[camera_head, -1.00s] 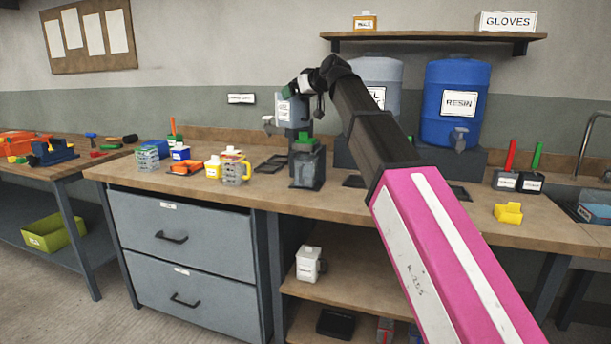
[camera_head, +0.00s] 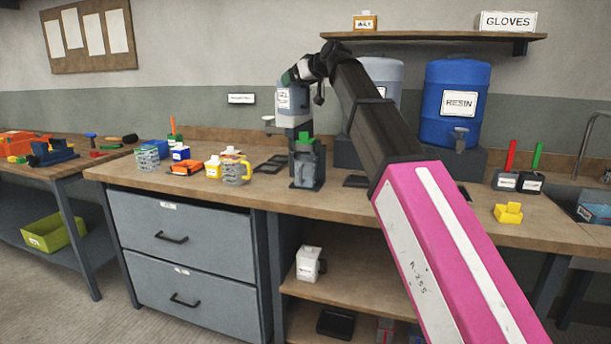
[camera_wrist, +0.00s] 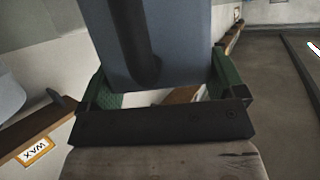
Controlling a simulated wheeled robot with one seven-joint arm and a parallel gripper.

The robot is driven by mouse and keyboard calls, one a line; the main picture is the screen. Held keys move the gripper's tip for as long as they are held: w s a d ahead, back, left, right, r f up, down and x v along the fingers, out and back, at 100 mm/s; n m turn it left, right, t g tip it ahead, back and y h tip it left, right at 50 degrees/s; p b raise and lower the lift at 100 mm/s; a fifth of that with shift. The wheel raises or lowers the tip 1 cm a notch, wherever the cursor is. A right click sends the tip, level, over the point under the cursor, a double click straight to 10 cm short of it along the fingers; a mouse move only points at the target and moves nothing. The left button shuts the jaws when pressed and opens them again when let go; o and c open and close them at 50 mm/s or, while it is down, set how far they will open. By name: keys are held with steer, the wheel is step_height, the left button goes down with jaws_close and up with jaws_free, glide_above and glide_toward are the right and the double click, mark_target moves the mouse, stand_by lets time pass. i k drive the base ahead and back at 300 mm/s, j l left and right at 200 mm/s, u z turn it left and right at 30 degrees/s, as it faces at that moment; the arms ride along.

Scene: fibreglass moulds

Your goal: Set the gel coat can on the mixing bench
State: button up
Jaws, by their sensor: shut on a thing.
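The gel coat can (camera_head: 292,99) is blue-grey with a white label partly reading "GEL". My gripper (camera_head: 292,77) is shut on it and holds it raised over the back of the middle bench (camera_head: 240,199). In the wrist view, the blue-grey can (camera_wrist: 187,45) with its dark handle sits between the green finger pads of my gripper (camera_wrist: 166,86). The can looks roughly upright in the head view. I cannot tell which bench is the mixing bench.
A grey stand with a green top (camera_head: 308,162) is just below the can. A blue resin drum (camera_head: 455,104) is at the back right. The bench's front left strip is clear. A wax shelf (camera_head: 430,37) hangs above.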

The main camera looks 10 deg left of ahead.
mark_target(356, 200)
steer(key=k, duration=1)
